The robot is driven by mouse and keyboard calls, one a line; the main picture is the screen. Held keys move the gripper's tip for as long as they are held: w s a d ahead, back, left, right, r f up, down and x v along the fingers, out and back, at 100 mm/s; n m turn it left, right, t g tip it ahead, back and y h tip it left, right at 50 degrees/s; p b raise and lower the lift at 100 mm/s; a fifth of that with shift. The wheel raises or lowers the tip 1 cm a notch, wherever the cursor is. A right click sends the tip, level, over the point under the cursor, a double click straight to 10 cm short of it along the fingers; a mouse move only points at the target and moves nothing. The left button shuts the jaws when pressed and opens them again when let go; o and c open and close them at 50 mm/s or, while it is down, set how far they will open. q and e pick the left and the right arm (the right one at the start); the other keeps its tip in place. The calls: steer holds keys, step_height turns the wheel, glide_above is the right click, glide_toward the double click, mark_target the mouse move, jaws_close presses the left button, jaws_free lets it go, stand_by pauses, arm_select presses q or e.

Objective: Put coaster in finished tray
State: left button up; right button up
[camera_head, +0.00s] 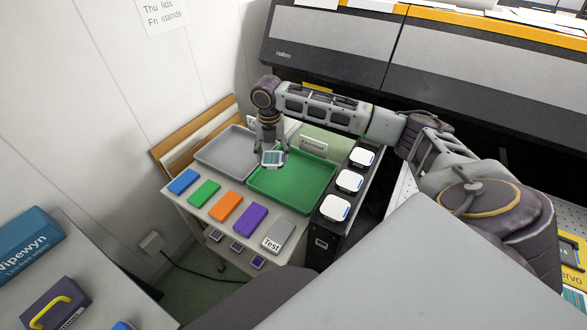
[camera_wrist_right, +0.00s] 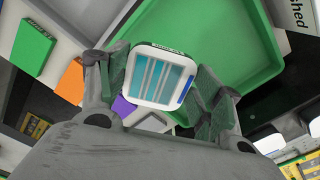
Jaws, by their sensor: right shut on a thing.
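My right gripper (camera_head: 270,153) is shut on a coaster (camera_head: 272,159), a white rounded square with a teal striped face. In the right wrist view the coaster (camera_wrist_right: 160,77) sits between both fingers of my right gripper (camera_wrist_right: 160,85). The finished tray is the green tray (camera_head: 310,193), empty, with a label (camera_head: 313,143) behind it; the right wrist view shows the label's end, "shed" (camera_wrist_right: 297,12). The gripper holds the coaster above the tray's left side, near the edge shared with the grey tray (camera_head: 215,151). My left gripper is not in view.
Blue (camera_head: 183,181), green, orange, purple and grey "Test" (camera_head: 278,237) blocks line the table's front. Several white square pieces (camera_head: 335,207) sit on a black unit right of the green tray. A large grey machine (camera_head: 330,45) stands behind. The grey tray looks empty.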

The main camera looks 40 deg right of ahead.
steer(key=shift+n, duration=1.5)
steer(key=shift+f, duration=0.1)
glide_above(275, 179)
steer(key=shift+f, duration=2.45)
steer(key=shift+f, duration=0.1)
steer(key=shift+f, duration=2.4)
steer(key=o, duration=0.8)
steer(key=shift+f, duration=0.1)
